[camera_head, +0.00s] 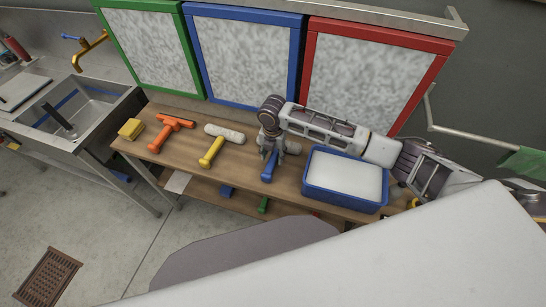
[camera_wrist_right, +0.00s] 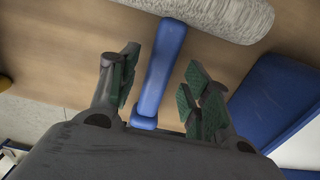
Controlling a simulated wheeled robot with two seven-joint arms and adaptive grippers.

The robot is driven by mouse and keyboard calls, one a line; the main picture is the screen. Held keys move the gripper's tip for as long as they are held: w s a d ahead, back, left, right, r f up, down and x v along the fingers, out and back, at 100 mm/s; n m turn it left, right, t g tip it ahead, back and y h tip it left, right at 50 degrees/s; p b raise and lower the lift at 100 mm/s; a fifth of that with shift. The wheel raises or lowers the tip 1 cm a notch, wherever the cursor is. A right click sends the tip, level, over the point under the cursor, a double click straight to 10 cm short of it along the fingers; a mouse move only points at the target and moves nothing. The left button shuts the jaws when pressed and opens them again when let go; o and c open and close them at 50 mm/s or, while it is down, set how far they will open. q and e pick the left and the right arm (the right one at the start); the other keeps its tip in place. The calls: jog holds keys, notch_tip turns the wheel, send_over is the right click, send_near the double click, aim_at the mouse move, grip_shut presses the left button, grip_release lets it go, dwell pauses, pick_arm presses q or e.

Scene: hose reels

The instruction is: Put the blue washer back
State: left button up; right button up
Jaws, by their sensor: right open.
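The blue washer has a blue handle (camera_head: 268,172), which points to the front of the wooden table. In the right wrist view its blue handle (camera_wrist_right: 162,65) runs up to a pale fuzzy sleeve (camera_wrist_right: 215,14). My right gripper (camera_head: 272,153) is over the washer, pointing down, and hides most of its sleeve in the head view. In the right wrist view the open fingers (camera_wrist_right: 160,80) stand on either side of the handle, with gaps visible on both sides. My left gripper is not in view.
A blue tub (camera_head: 341,200) with white contents stands right of the washer. To the left lie a yellow-handled washer (camera_head: 210,153), an orange squeegee (camera_head: 160,137) and a yellow sponge (camera_head: 130,128). Green, blue (camera_head: 243,106) and red framed panels stand behind the table. A sink (camera_head: 75,108) is at left.

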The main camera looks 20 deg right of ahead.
aim_at(273, 158)
notch_tip(273, 158, up, 10)
jog(key=shift+f+b, duration=0.15)
jog(key=shift+b, duration=0.15)
jog(key=shift+a, duration=0.1)
jog(key=shift+s, duration=0.1)
dwell(0.7)
